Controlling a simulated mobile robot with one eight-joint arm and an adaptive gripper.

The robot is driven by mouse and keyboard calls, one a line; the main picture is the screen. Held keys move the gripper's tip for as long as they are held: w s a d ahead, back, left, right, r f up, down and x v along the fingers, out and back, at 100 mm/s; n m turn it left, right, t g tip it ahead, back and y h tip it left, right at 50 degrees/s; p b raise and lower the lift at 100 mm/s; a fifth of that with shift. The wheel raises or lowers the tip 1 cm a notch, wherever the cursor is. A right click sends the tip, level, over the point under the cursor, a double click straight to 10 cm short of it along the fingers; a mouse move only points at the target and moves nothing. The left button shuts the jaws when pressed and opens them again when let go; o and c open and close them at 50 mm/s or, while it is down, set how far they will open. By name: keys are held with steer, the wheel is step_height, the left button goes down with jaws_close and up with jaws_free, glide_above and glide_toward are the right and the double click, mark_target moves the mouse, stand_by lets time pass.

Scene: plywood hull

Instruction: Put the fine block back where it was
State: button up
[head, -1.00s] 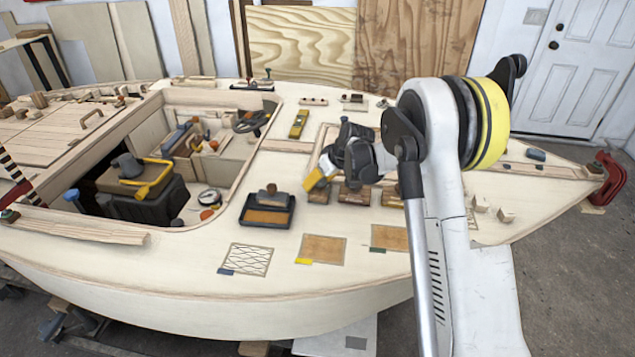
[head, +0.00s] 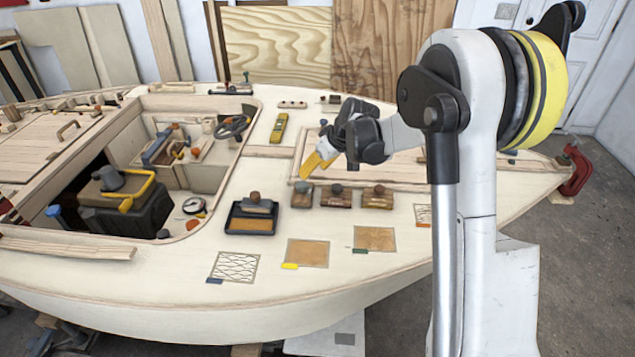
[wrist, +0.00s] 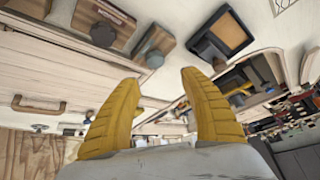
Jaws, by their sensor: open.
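Several sanding blocks with round knobs are on the pale deck. One block (head: 258,206) sits in the back of a dark tray (head: 234,228) with an orange-brown floor. A dark grey block (head: 302,196), a middle brown block (head: 336,198) and a right brown block (head: 377,199) stand in a row right of the tray. I cannot read which is the fine one. My gripper (head: 312,166) is open and empty, above and behind the dark grey block. In the wrist view, its yellow fingers (wrist: 160,82) are apart with nothing between them; the tray (wrist: 222,35) and two blocks show beyond.
Patches with blue, yellow, green and orange tags lie in front, including a hatched patch (head: 234,267) and a tan patch (head: 307,252). A yellow level (head: 278,128) lies behind. The open cockpit at left holds a black toolbox (head: 128,210). A red clamp (head: 575,170) grips the right tip.

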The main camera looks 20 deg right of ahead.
steer(key=s+a+r+m+h, duration=0.1)
steer(key=s+a+r, duration=0.1)
steer(key=s+r, duration=0.55)
steer(key=s+a+r+m+h, duration=0.15)
steer(key=s+r, duration=0.35)
steer(key=s, duration=0.5)
steer(key=s+f+m+t, duration=0.1)
steer(key=s+m+t, duration=0.1)
steer(key=s, duration=1.5)
steer(key=shift+s+h, duration=0.25)
steer(key=shift+h, duration=0.2)
steer(key=shift+d+m, duration=0.1)
steer(key=shift+m, duration=0.15)
